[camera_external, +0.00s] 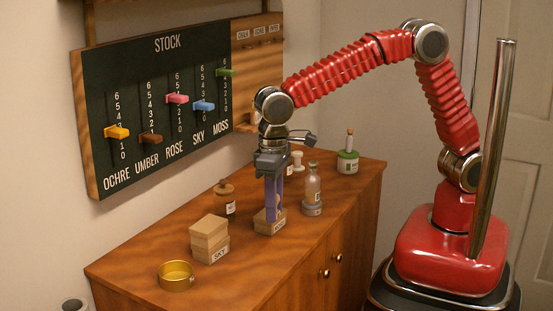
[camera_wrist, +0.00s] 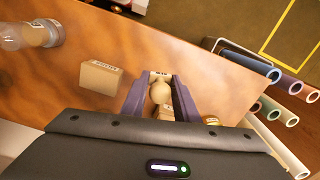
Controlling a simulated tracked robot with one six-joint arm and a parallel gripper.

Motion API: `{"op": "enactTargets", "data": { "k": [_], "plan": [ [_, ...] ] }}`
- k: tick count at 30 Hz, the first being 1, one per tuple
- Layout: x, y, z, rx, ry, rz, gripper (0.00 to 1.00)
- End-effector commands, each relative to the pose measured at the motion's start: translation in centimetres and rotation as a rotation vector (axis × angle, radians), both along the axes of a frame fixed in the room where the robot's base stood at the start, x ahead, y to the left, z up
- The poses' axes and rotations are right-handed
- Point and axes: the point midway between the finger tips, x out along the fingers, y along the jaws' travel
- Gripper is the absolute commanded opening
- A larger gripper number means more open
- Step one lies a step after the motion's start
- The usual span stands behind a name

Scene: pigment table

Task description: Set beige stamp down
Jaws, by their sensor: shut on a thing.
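In the external view the fingers mostly hide the stamp. I cannot tell whether its bottom touches the table. The beige labelled block also lies left of the fingers in the wrist view (camera_wrist: 101,78), apart from them.
Stacked beige blocks marked SKY (camera_external: 209,239) and a brass dish (camera_external: 176,276) stand toward the left. A brown knobbed jar (camera_external: 224,200) is behind them. The stock board (camera_external: 160,110) hangs behind.

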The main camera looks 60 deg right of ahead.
Motion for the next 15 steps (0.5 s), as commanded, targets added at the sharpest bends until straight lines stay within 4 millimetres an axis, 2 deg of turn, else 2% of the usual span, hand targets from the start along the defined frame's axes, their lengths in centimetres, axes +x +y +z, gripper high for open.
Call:
{"op": "enactTargets", "data": {
  "k": [12,14,15],
  "plan": [
    [0.1,0.1,9.3,0.004,-0.003,0.000,0.06],
    [0.0,0.0,10.6,0.003,-0.003,0.000,0.06],
    [0.8,-0.6,10.4,0.000,0.000,-0.015,0.06]
  ]
}}
